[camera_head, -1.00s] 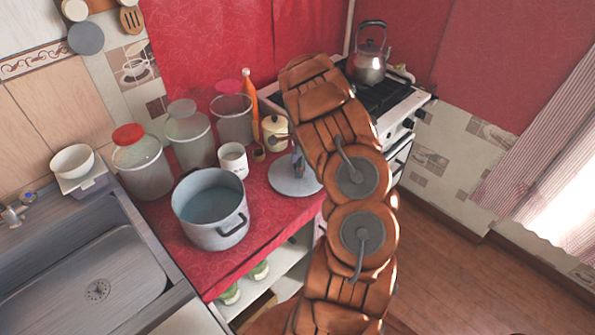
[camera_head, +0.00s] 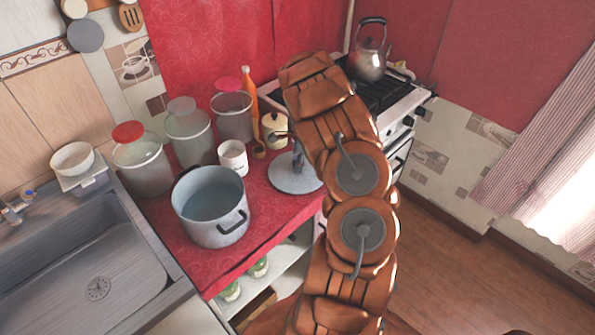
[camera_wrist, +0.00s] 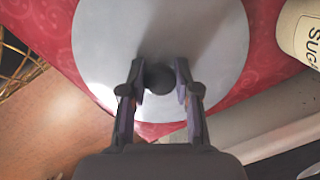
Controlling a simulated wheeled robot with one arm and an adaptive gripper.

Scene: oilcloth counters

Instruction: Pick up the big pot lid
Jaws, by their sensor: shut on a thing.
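The big pot lid is a flat grey disc (camera_head: 290,183) lying on the red countertop, right of the open grey pot (camera_head: 212,210). In the wrist view the lid (camera_wrist: 215,40) fills the upper middle, with a dark round knob (camera_wrist: 158,77) at its centre. My gripper (camera_wrist: 159,90) is over the lid with its two fingers on either side of the knob, shut on it. In the head view my arm hides the lid's right part, and the gripper (camera_head: 297,160) is only partly visible.
A white mug (camera_head: 233,158), a cream sugar canister (camera_head: 276,132) and several lidded clear containers stand behind the pot. The canister also shows in the wrist view (camera_wrist: 300,30). A stove (camera_head: 400,110) with a kettle (camera_head: 369,60) is behind my arm. A sink (camera_head: 80,260) is at left.

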